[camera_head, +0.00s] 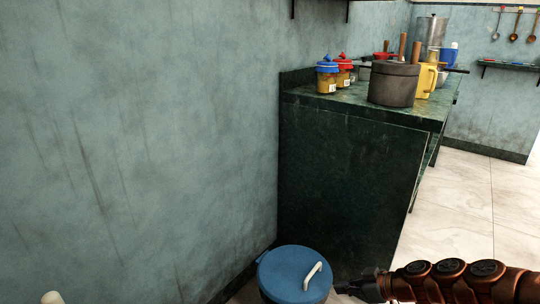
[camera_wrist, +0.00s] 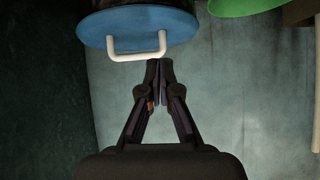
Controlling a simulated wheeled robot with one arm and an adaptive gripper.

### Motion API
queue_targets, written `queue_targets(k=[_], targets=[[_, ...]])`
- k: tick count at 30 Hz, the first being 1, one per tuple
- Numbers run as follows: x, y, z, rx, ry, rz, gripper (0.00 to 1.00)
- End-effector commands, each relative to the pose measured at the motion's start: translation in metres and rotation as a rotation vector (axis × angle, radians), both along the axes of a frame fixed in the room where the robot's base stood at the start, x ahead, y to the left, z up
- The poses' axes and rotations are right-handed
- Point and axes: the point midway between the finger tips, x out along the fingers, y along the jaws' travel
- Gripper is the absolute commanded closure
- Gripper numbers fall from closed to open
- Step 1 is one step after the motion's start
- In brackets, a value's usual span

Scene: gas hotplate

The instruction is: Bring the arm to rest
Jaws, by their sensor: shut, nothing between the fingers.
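My gripper (camera_head: 346,286) enters from the lower right in the head view, at the end of my copper-coloured arm. It is beside a blue round lid (camera_head: 285,274) with a white handle (camera_head: 312,276). In the wrist view my gripper (camera_wrist: 159,70) has its fingertips together with nothing between them. The fingertips lie just below the white handle (camera_wrist: 136,56) of the blue lid (camera_wrist: 140,22) in that picture. I cannot tell whether they touch it.
A dark green counter (camera_head: 345,180) stands behind the blue-lidded bin, bearing a grey pot (camera_head: 393,84), yellow jars (camera_head: 327,82) and a yellow jug (camera_head: 427,80). A wall (camera_head: 140,140) closes the left. Pale floor (camera_head: 455,210) is clear at right. A green round thing (camera_wrist: 243,5) shows in the wrist view.

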Motion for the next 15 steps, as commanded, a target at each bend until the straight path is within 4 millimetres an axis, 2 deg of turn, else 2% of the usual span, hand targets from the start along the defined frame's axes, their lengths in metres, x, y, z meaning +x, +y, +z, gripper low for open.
queue_targets(k=[1,3,9,15], targets=[[-0.005,0.010,0.033,-0.003,0.022,0.023,1.00],[-0.013,0.022,0.061,-0.004,0.061,0.044,1.00],[-0.042,0.052,0.130,-0.025,0.189,0.091,1.00],[-0.076,0.074,0.193,-0.071,0.323,0.109,1.00]])
